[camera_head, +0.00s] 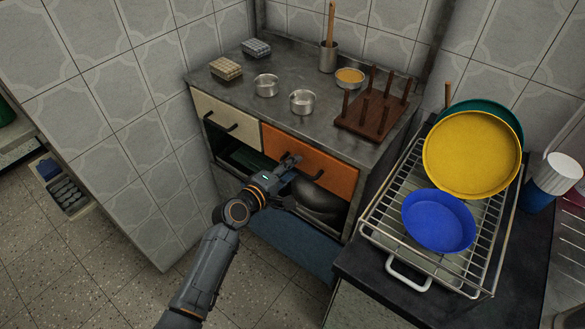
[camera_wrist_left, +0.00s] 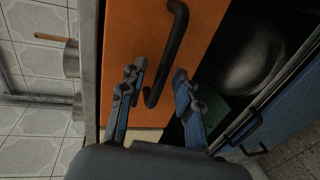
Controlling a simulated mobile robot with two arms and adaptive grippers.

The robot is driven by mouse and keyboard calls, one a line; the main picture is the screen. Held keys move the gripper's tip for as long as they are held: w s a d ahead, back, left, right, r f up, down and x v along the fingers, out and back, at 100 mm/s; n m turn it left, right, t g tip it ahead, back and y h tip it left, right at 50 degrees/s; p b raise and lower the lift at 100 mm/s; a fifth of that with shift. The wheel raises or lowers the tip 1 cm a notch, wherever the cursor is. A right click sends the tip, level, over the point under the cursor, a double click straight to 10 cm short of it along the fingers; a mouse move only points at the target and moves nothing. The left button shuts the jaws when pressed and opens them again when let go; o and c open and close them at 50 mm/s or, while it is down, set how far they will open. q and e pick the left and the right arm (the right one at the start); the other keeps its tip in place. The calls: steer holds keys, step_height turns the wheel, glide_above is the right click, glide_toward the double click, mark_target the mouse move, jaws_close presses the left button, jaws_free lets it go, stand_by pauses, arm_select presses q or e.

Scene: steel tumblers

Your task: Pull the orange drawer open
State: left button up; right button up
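The orange drawer (camera_head: 335,175) is in the right half of the steel-topped cabinet and looks closed. It has a dark bar handle (camera_head: 313,177). My left gripper (camera_head: 292,172) is in front of the drawer at the handle's left part and covers some of it. In the left wrist view, the orange front (camera_wrist_left: 136,35) fills the upper middle, and the two fingers (camera_wrist_left: 158,78) are apart. The dark handle (camera_wrist_left: 172,58) reaches down between them. I cannot tell whether either finger touches it. My right gripper is in neither view.
A cream drawer (camera_head: 228,122) is left of the orange one. Open shelf space lies below, with a dark rounded pot (camera_head: 318,194). Tumblers (camera_head: 302,100) and a wooden peg rack (camera_head: 372,118) stand on top. A dish rack (camera_head: 425,245) with plates stands at right.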

arm_select(q)
steer(key=shift+w+d, duration=0.15)
jaws_close()
